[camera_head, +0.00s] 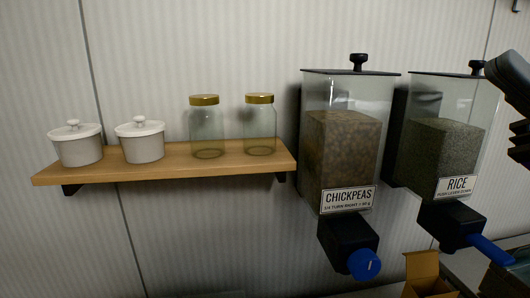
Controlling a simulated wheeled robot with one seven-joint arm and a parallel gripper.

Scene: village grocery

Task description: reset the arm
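Part of my arm, a dark rounded link, reaches in at the right edge, in front of the rice dispenser (440,150). Below that link, a black stepped shape at the edge may be part of my gripper. The frame cuts it off, and no fingertips can be made out. I cannot tell whether the gripper is open or shut, or whether it holds anything.
The chickpeas dispenser (340,150), with a blue knob (364,264), hangs left of the rice one, which has a blue lever (490,249). An open cardboard box (424,275) stands below. A wooden shelf (225,166) holds two white pots and two glass jars.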

